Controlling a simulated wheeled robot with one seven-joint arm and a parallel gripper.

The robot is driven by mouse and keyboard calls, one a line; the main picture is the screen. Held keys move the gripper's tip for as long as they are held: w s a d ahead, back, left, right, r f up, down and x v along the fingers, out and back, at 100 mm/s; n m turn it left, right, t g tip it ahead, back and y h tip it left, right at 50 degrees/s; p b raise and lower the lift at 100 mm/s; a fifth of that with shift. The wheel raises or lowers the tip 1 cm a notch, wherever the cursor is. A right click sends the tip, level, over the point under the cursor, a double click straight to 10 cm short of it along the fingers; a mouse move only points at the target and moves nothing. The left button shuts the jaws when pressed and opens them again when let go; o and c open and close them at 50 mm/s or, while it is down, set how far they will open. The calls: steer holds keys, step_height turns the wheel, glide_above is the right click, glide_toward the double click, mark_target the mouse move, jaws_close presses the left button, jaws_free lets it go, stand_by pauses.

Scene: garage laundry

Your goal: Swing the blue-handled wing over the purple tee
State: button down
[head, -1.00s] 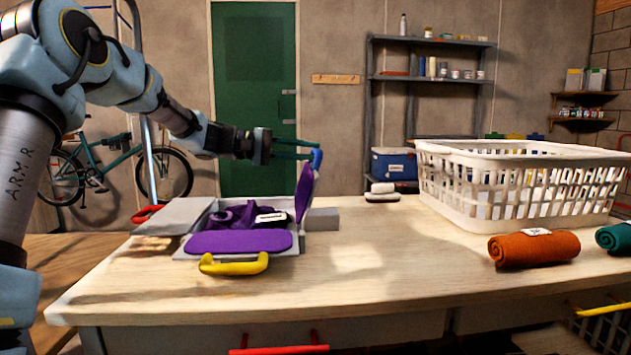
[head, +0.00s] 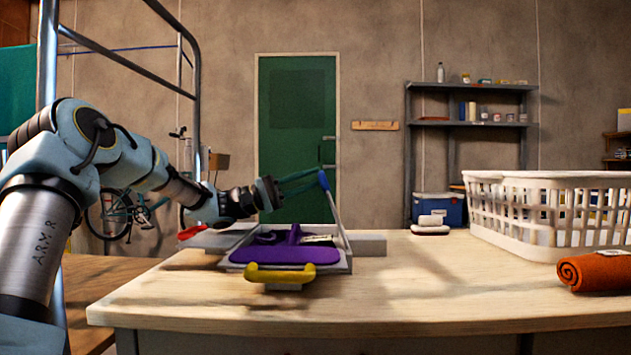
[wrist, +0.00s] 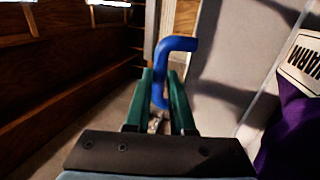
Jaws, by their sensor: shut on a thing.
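My gripper (head: 300,184) is shut on the blue handle (head: 324,180) of the wing (head: 339,220), above the right side of the folding board. That wing stands raised, nearly upright, seen close to edge-on in the head view. In the wrist view the blue handle (wrist: 172,70) sits between my green fingers, with the wing's grey face (wrist: 225,55) beside it. The purple tee (head: 270,254) lies on the board, partly over the near flap with the yellow handle (head: 280,274). The tee (wrist: 290,130) and its white label also show at the wrist view's right edge.
The wooden table (head: 430,290) is clear in front and right of the board. A white laundry basket (head: 540,215) stands at the right, with a rolled orange towel (head: 597,271) in front. A small white item (head: 430,224) lies near the back edge. A red handle (head: 192,232) shows at the board's left.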

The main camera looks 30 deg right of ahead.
steer(key=shift+f, duration=0.65)
steer(key=c, duration=1)
jaws_free()
steer(key=shift+c, duration=0.2)
step_height(320, 180, up, 10)
steer(key=p, duration=0.1)
steer(key=shift+r, duration=0.25)
steer(key=shift+s, duration=0.1)
